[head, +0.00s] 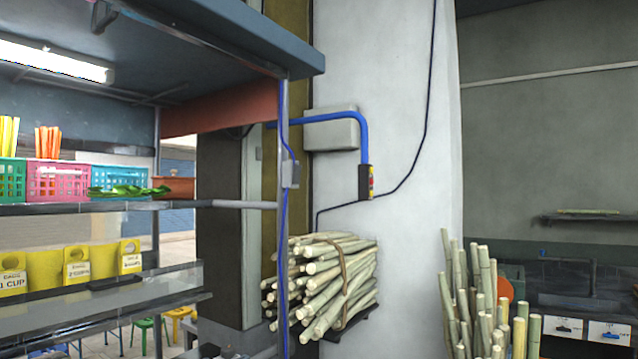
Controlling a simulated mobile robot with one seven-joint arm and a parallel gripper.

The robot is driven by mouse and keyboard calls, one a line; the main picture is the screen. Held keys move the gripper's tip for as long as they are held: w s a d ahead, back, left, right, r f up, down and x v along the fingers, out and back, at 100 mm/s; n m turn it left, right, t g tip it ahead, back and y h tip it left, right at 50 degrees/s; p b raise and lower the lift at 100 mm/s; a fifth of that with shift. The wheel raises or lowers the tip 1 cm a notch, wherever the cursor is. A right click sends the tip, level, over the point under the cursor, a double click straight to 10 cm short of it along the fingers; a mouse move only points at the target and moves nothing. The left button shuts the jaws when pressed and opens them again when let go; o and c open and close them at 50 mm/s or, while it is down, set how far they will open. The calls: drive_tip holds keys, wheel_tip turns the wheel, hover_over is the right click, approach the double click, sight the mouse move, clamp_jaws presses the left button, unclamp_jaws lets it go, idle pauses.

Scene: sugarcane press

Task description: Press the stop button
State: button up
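A small dark switch box (364,182) hangs at the end of a blue pipe on the white pillar, in the middle of the head view. Its right side carries small coloured buttons (371,181), yellow and red, seen almost edge-on. Which of them is the stop button I cannot tell at this size. My gripper is not in view.
A bundle of sugarcane (325,285) sits on a shelf below the box. Upright canes (480,310) stand at the lower right. A stall with shelves (120,204) and coloured baskets (58,181) fills the left. The pillar's face (410,230) right of the box is clear apart from a cable.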

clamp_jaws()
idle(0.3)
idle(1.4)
